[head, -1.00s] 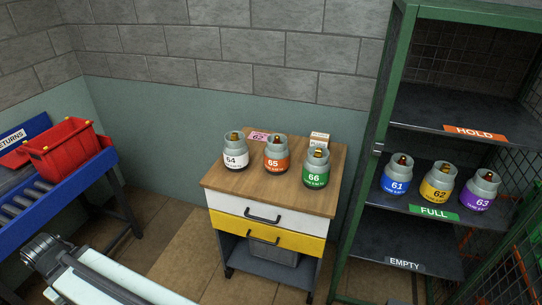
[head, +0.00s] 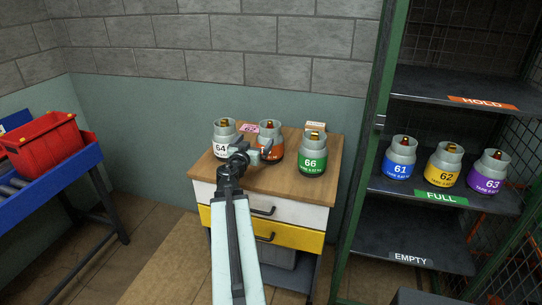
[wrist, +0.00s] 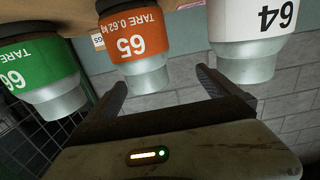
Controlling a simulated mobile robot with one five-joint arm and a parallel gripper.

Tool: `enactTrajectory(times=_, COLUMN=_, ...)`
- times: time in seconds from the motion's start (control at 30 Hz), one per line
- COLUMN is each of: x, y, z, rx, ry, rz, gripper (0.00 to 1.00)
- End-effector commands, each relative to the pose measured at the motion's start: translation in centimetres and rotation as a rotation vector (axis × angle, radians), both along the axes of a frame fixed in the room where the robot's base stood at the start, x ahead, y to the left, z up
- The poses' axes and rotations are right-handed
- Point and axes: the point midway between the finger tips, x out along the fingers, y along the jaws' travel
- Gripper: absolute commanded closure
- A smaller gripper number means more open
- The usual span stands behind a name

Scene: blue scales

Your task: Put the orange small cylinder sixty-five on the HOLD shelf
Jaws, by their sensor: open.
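The orange-labelled small cylinder 65 (head: 270,132) stands upright on the wooden top of a drawer cabinet, between white 64 (head: 222,133) and green 66 (head: 313,157). My gripper (head: 258,149) is in front of it in the head view, hiding part of its label. Contact cannot be told. The HOLD shelf (head: 440,88) is the rack's upper shelf at right, with an orange label; its visible part is empty.
The FULL shelf (head: 415,193) below holds cylinders 61, 62 and 63. The EMPTY shelf (head: 385,240) is lower. A green rack post (head: 372,150) stands right of the cabinet (head: 300,190). A pink card and small box lie behind the cylinders. A red crate (head: 40,145) is at left.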

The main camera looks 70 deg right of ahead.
Motion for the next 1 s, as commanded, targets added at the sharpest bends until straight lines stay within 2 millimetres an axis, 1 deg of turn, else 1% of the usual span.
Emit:
enactTrajectory(times=0.03, x=-1.5, y=-0.9, z=-0.3, rx=-0.019, ry=-0.005, rz=-0.004, gripper=0.00)
enactTrajectory(times=0.1, x=-2.5, y=-1.5, z=0.0, rx=-0.035, ry=-0.011, rz=0.000, gripper=0.00)
enactTrajectory(times=0.17, x=-2.8, y=-1.7, z=0.2, rx=-0.041, ry=-0.013, rz=0.002, gripper=0.00)
enactTrajectory(times=0.27, x=-2.9, y=-1.9, z=0.3, rx=-0.042, ry=-0.015, rz=0.002, gripper=0.00)
enactTrajectory(times=0.47, x=-2.7, y=-4.3, z=0.3, rx=-0.041, ry=-0.013, rz=0.001, gripper=0.00)
enactTrajectory(times=0.6, x=-2.7, y=-4.6, z=0.3, rx=-0.041, ry=-0.014, rz=0.002, gripper=0.00)
enactTrajectory(times=0.67, x=-2.7, y=-5.2, z=0.2, rx=-0.041, ry=-0.013, rz=0.001, gripper=0.00)
enactTrajectory(times=0.9, x=-2.7, y=-9.3, z=0.1, rx=-0.041, ry=-0.013, rz=0.000, gripper=0.00)
enactTrajectory(times=1.0, x=-2.7, y=-9.7, z=0.1, rx=-0.041, ry=-0.013, rz=0.001, gripper=0.00)
